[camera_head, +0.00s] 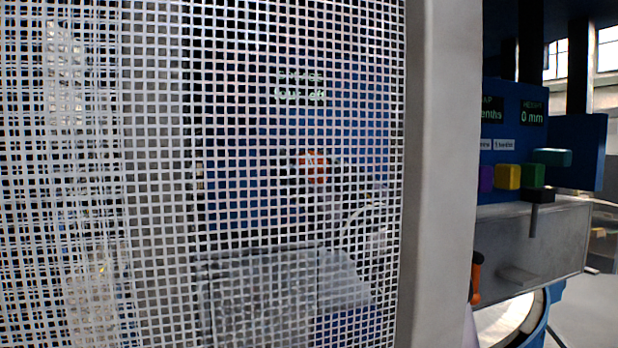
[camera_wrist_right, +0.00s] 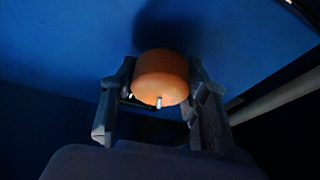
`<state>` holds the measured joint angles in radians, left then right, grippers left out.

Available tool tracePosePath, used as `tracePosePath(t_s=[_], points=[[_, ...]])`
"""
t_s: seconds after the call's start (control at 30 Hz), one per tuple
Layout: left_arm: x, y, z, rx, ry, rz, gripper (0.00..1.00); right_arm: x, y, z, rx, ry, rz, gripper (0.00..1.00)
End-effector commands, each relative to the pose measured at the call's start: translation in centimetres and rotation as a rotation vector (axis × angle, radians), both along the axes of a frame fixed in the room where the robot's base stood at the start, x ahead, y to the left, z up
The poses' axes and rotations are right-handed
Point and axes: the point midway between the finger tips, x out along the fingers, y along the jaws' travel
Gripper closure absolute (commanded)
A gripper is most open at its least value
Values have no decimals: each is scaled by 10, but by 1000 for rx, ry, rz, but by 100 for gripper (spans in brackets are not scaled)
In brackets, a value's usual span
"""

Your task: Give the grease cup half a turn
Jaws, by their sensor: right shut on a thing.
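The grease cup (camera_wrist_right: 160,77) is a round orange knob with a small pale pin at its lower edge, in the right wrist view. It sits against a blue surface. My right gripper (camera_wrist_right: 161,88) is shut on it, one dark finger on each side. In the head view, an orange patch (camera_head: 312,166), likely the same cup, shows through a white mesh against a blue panel. My right gripper there is largely blurred by the mesh. My left gripper is not in view.
The white mesh guard (camera_head: 150,200) and its grey post (camera_head: 440,170) cover much of the head view.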

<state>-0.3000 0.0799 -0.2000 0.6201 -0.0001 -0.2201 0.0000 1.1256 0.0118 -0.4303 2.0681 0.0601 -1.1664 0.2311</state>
Motion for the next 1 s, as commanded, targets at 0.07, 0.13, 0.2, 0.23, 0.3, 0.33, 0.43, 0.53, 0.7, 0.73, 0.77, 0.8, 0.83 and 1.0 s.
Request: tracePosePath(t_s=[0.07, 0.13, 0.2, 0.23, 0.3, 0.33, 0.43, 0.53, 0.7, 0.73, 0.77, 0.8, 0.83, 1.0], points=[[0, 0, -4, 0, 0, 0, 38, 0, 3, -5, 59, 30, 7, 86], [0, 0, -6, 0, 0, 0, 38, 1, 3, -5, 108, 46, 6, 86], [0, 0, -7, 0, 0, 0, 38, 1, 3, -5, 151, 60, 6, 86], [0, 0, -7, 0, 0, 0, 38, 1, 2, -5, 168, 66, 5, 86], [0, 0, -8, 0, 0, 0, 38, 1, 2, -4, 204, 78, 4, 86], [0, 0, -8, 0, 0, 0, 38, 1, 2, -4, 218, 83, 4, 86], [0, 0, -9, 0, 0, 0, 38, 1, 2, -4, 256, 95, 4, 86], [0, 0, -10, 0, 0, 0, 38, 2, 1, -4, 283, 105, 3, 86], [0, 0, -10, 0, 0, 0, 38, 2, 1, -4, 308, 112, 1, 86], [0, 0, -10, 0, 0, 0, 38, 2, 1, -4, 309, 112, 0, 86], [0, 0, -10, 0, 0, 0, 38, 2, 1, -4, 311, 113, 1, 86], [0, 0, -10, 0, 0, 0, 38, 2, 1, -4, 312, 113, 1, 86], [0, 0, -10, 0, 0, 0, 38, 2, 1, -4, 312, 113, 1, 86], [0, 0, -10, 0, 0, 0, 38, 2, 1, -4, 312, 113, 1, 86]])
